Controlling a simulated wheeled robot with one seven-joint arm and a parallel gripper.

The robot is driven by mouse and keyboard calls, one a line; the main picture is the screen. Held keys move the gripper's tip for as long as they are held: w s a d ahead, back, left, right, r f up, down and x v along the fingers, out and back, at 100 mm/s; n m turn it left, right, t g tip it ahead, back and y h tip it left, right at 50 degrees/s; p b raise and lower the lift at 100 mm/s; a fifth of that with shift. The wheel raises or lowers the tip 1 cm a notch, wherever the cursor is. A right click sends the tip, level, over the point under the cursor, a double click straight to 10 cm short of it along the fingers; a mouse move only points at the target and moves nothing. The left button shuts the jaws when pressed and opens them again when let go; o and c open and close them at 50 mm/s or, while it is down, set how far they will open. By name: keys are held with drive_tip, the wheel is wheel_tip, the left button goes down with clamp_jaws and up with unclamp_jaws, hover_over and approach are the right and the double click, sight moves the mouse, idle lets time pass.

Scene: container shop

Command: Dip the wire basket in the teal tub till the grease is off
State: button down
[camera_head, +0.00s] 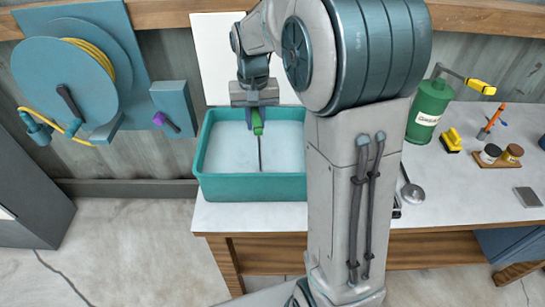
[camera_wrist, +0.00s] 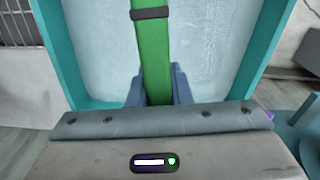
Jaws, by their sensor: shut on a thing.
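My gripper (camera_head: 256,118) is over the back half of the teal tub (camera_head: 250,189), pointing down. It is shut on a green handle (camera_head: 258,128), which also shows between the fingers in the wrist view (camera_wrist: 155,50) with a dark band across it. A thin dark rod (camera_head: 260,155) runs down from the handle into the tub. The tub holds a pale, whitish liquid (camera_head: 225,150). No wire basket mesh shows in either view; whether it is under the surface, and any grease on it, I cannot tell.
The tub stands at the left end of a pale worktop (camera_head: 450,200). A teal hose reel (camera_head: 65,80) hangs on the wall at left.

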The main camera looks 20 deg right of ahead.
drive_tip(key=shift+f, duration=0.1)
idle(0.3)
drive_tip(key=shift+r+p, duration=0.55)
drive_tip(key=shift+r, duration=0.1)
wheel_tip(320, 180, up, 13)
drive_tip(key=p, duration=1)
drive_tip(key=shift+r+p, duration=0.15)
drive_tip(key=shift+p, duration=0.15)
wheel_tip(320, 180, up, 3)
drive_tip(key=shift+r+p, duration=0.1)
drive_tip(key=shift+p, duration=1.1)
